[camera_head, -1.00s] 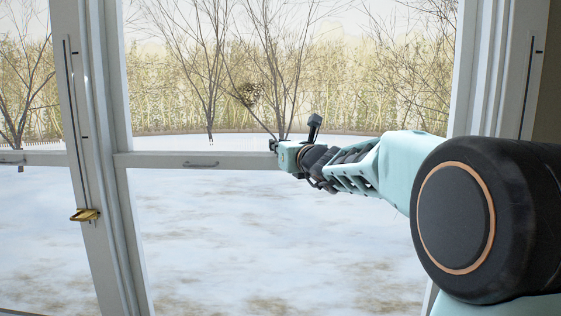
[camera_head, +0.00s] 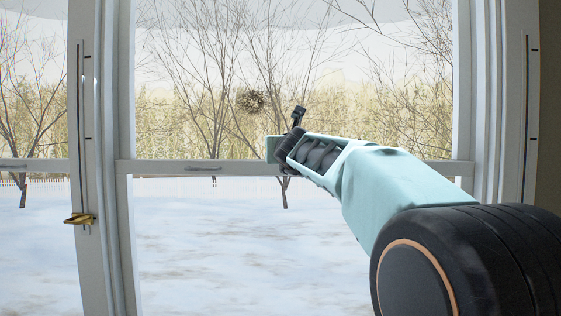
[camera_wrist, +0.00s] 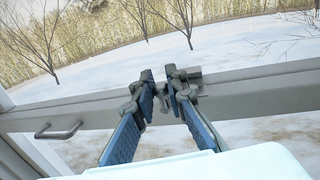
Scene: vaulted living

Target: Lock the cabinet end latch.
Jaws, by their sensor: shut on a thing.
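A small grey metal latch (camera_wrist: 195,76) sits on the pale middle rail of a sash window, in the wrist view. I see no cabinet. My gripper (camera_wrist: 161,84) is at this rail, its two blue-padded fingers close together and shut on the latch's grey metal part, which shows partly between and beside the fingertips.
The rail (camera_head: 240,167) carries a bar handle (camera_head: 203,168) to the left, also in the wrist view (camera_wrist: 58,131). A brass handle (camera_head: 80,218) juts from the left frame post. Snow and bare trees show behind the glass.

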